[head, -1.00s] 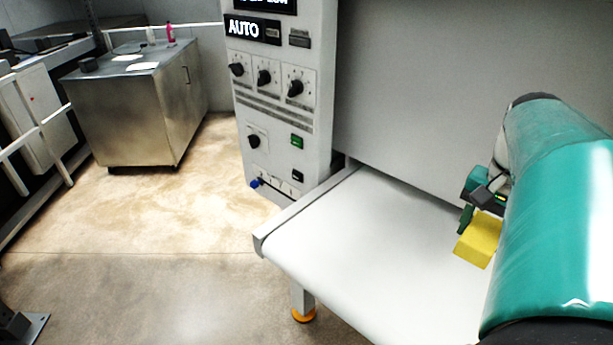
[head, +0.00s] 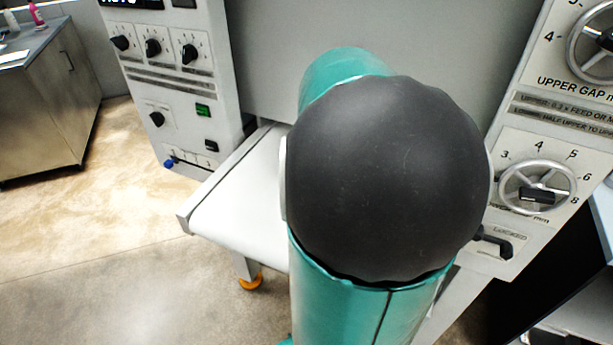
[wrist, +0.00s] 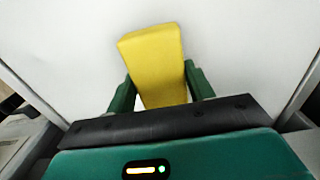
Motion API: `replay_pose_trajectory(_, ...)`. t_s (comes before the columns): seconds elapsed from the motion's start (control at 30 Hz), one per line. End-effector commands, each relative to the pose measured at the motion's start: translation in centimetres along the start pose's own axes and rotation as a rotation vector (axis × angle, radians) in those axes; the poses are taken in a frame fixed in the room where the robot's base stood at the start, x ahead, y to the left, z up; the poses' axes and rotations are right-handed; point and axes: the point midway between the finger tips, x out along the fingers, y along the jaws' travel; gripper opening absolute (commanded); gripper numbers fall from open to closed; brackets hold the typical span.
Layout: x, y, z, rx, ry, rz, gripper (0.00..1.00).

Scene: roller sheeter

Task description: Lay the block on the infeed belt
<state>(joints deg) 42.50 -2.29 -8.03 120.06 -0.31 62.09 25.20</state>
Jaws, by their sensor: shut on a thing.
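The yellow block (wrist: 155,62) is between the two green fingers of my gripper (wrist: 161,88) in the wrist view, with a finger on each side of it. My gripper is shut on it. Behind the block is the white belt surface (wrist: 235,50); I cannot tell whether the block touches it. In the head view the white infeed belt (head: 238,200) shows only at its left part. My own arm covers the rest of the belt, the block and the gripper there.
A control panel (head: 170,90) with knobs stands at the belt's left. Another panel with handwheels (head: 537,188) stands at its right. A metal cabinet (head: 45,105) is at the far left. The floor (head: 110,250) left of the belt is clear.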

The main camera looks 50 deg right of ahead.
Motion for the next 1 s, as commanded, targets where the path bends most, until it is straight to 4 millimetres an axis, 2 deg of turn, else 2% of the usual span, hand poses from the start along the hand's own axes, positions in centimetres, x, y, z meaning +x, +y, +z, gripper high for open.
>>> replay_pose_trajectory(0.03,1.0,0.2,0.0,0.003,-0.005,0.003,0.18)
replay_pose_trajectory(0.13,2.0,0.2,0.0,0.003,-0.003,0.002,0.18)
replay_pose_trajectory(0.57,2.6,0.2,0.0,0.002,-0.002,0.001,0.18)
replay_pose_trajectory(0.6,2.6,0.2,0.0,0.002,-0.002,0.001,0.6)
replay_pose_trajectory(0.67,2.6,0.2,0.0,0.002,-0.002,0.001,0.72)
replay_pose_trajectory(1.0,2.4,0.2,0.0,0.002,-0.001,0.0,0.74)
